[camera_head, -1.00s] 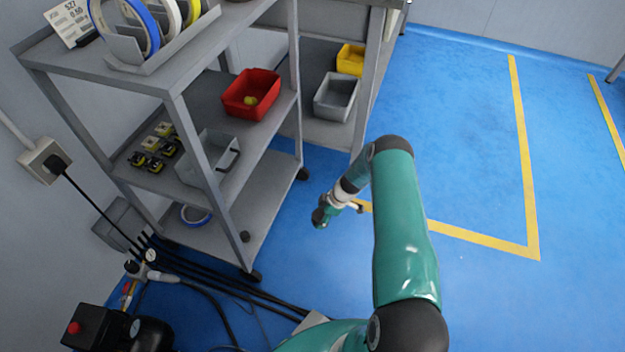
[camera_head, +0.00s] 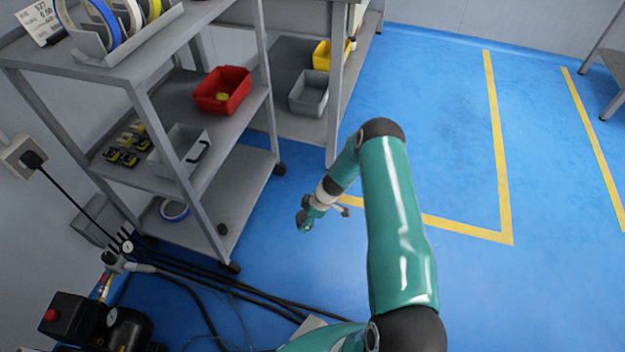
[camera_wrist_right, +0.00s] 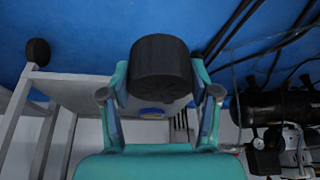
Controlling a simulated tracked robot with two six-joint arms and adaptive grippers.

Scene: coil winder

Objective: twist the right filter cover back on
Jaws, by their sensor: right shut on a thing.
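My right gripper (camera_head: 305,218) is at the end of the teal arm, above the blue floor to the right of the grey shelf cart. It is small in the head view. In the right wrist view its two fingers stand on either side of a dark, round, ribbed cover (camera_wrist_right: 160,68) and are shut on it. The cover is held clear of the cart and the floor. The place where the cover fits cannot be made out. My left gripper is not in view.
The grey cart (camera_head: 237,203) stands at left, with a red bin (camera_head: 222,91) and a grey bin (camera_head: 180,150). A black compressor (camera_head: 85,320) with a gauge and hoses (camera_head: 215,290) lies at the lower left. Open blue floor (camera_head: 430,110) is at right.

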